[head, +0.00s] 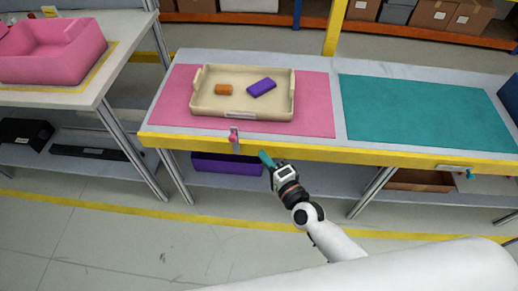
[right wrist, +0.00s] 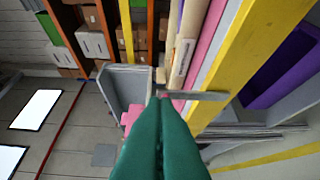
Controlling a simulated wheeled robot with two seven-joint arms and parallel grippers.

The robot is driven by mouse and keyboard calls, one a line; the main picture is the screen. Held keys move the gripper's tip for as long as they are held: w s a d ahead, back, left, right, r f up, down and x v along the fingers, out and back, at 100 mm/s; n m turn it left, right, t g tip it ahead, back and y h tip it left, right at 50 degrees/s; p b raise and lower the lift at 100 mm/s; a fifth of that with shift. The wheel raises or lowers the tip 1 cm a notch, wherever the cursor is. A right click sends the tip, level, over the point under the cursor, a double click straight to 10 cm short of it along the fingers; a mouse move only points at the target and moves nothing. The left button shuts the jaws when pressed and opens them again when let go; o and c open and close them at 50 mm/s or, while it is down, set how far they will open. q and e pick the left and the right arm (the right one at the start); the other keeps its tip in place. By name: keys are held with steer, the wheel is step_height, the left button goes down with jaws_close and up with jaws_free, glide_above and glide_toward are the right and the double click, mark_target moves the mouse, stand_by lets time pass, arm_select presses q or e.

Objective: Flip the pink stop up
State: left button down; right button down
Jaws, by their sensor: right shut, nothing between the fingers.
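The pink stop (head: 233,138) is a small pink piece on a grey bracket at the yellow front edge of the table, below the tan tray. It is too small to tell whether it is up or down. My right gripper (head: 266,159) has teal fingers, shut and empty, just right of and below the stop in the head view. In the right wrist view the shut fingertips (right wrist: 160,100) are near the left end of the grey bracket (right wrist: 200,95); contact cannot be told. The fingers hide part of that area. My left gripper is not in view.
The tan tray (head: 242,114) holds an orange block (head: 223,90) and a purple block (head: 262,88) on the pink mat (head: 315,105). A teal mat (head: 425,112) lies right. A purple bin (head: 226,164) sits on the lower shelf. A pink bin (head: 52,52) stands on the left table.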

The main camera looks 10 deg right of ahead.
steer(key=shift+v, duration=2.35)
steer(key=shift+d+r, duration=0.1)
steer(key=shift+r, duration=0.05)
steer(key=s+d+f+n+g+h, duration=0.1)
steer(key=s+d+f+n+g, duration=0.15)
steer(key=f, duration=0.55)
steer(key=s+d+f+n+g+h, duration=0.1)
steer(key=s+f+n+g, duration=0.15)
steer(key=f, duration=0.55)
steer(key=s+d+f+n+g+h, duration=0.1)
steer(key=s+d+f+n, duration=0.15)
steer(key=f, duration=0.55)
steer(key=s+d+f+n+g+h, duration=0.1)
steer(key=s+d+f+n+g, duration=0.1)
steer(key=s+f, duration=0.4)
steer(key=s+d+f+n+g+h, duration=0.1)
steer(key=s+f, duration=0.5)
steer(key=s, duration=0.7)
steer(key=s+d+f+n+g+h, duration=0.1)
steer(key=s+d+f+n+g, duration=0.2)
steer(key=s, duration=0.6)
step_height(320, 180, down, 4)
steer(key=n+g, duration=0.2)
steer(key=g, duration=0.1)
steer(key=shift+s+r+g, duration=0.2)
steer(key=shift+s+g, duration=0.1)
